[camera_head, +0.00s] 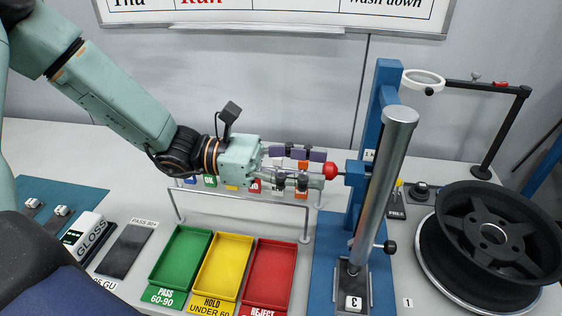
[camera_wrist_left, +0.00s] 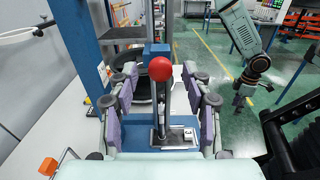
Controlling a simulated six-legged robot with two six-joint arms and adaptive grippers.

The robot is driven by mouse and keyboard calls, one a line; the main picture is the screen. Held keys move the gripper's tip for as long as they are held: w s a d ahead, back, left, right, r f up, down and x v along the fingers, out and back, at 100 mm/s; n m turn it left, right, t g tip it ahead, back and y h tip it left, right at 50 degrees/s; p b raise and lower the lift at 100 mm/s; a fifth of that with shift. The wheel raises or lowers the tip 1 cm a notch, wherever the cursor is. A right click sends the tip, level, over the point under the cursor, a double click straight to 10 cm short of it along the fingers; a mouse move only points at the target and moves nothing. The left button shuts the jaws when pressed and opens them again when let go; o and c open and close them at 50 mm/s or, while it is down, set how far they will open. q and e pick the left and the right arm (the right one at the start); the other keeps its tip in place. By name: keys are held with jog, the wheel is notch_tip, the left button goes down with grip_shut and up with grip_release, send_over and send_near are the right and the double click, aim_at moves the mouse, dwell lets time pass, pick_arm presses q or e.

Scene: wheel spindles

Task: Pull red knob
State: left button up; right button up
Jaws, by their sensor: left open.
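The red knob (camera_head: 330,170) is a round ball on the left side of a blue upright stand (camera_head: 379,115), beside a tilted silver cylinder (camera_head: 384,180). My left gripper (camera_head: 315,167) is open, its purple-padded fingers pointing right at the knob. In the left wrist view the red knob (camera_wrist_left: 160,69) shows centred between the spread fingers of the left gripper (camera_wrist_left: 160,84). The knob sits near the fingertips; I cannot tell whether they touch it. My right gripper (camera_wrist_left: 242,98) shows small at the right of the wrist view; its jaws are too small to judge.
Below the left arm are a wire rail (camera_head: 245,219) and green (camera_head: 180,257), yellow (camera_head: 222,265) and red (camera_head: 269,271) trays. A black wheel (camera_head: 497,236) lies at right. A magnifier arm (camera_head: 487,87) stands behind it. A gloss meter (camera_head: 88,236) is at left.

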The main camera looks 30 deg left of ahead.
pick_arm(q)
jog(key=v, duration=0.6)
dwell(0.4)
jog(key=shift+d, duration=0.1)
jog(key=shift+s, duration=0.1)
jog(key=shift+s, duration=0.1)
